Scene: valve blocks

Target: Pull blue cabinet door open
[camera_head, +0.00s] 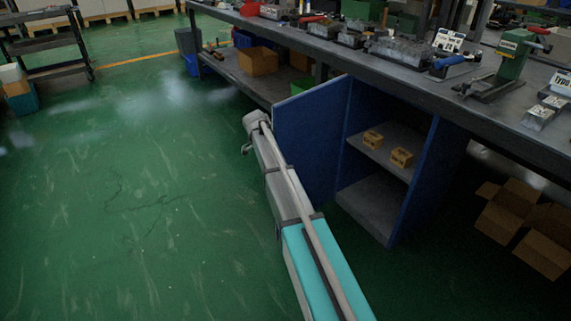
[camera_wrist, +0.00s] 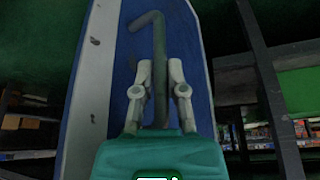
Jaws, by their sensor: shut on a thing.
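The blue cabinet door (camera_head: 312,135) stands swung outward, with the cabinet (camera_head: 398,195) open behind it. In the wrist view the door's blue face (camera_wrist: 124,60) fills the middle, with a pale edge on its left. A dark bent bar handle (camera_wrist: 159,40) runs down the door between my fingers. My gripper (camera_wrist: 161,78) is shut on the handle, one finger on each side. In the head view my arm reaches to the door's outer edge. The handle and my fingers are hard to make out there.
The workbench (camera_head: 480,105) above holds several tools and blocks. Open cardboard boxes (camera_head: 545,245) lie at the lower right. The green floor (camera_head: 130,200) left of the door is clear.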

